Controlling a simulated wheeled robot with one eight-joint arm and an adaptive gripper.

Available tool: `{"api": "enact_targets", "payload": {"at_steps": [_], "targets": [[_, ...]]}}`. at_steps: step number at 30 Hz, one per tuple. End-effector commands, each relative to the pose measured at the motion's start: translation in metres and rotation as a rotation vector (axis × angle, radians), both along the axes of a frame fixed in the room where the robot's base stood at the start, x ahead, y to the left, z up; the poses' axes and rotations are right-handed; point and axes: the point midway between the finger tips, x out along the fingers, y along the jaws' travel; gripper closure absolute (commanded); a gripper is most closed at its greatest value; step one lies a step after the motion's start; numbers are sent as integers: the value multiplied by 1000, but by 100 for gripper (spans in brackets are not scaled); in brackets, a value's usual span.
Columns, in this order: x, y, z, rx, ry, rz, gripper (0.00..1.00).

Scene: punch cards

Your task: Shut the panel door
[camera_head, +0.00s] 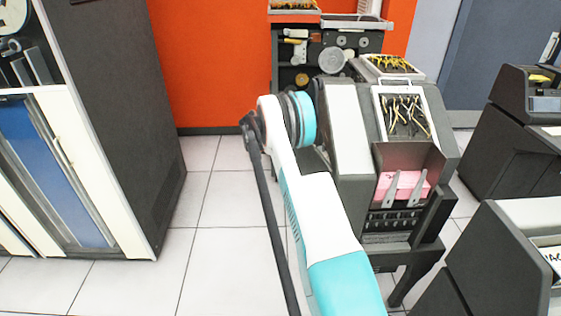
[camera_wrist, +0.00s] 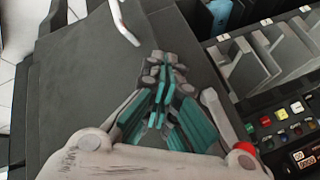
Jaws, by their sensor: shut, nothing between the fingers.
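The grey machine (camera_head: 345,175) with a white face stands right of centre in the head view. A framed board of yellow wires (camera_head: 405,117) shows on its sloping front. In the wrist view my gripper (camera_wrist: 167,58) is shut and empty, its teal fingers together over a flat dark grey panel (camera_wrist: 75,95). I cannot tell for sure whether this panel is the panel door, or how far the door stands open. A white bar-like handle (camera_wrist: 124,24) lies beyond the fingertips, apart from them. In the head view my gripper is hidden behind the machine.
In the wrist view, card slots (camera_wrist: 255,58) and a row of coloured buttons (camera_wrist: 290,115) lie to the right. In the head view a tall dark cabinet (camera_head: 115,110) stands left, another machine (camera_head: 490,255) lower right. Tiled floor (camera_head: 205,215) is clear between.

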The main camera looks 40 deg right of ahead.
Motion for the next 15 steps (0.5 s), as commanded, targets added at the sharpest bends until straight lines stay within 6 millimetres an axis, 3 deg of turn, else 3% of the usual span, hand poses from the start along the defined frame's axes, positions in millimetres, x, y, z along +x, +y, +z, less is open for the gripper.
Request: {"api": "enact_targets", "payload": {"at_steps": [6,15], "targets": [[-10,-26,0,-1,0,-90,100],[-21,-47,0,0,0,-85,100]]}}
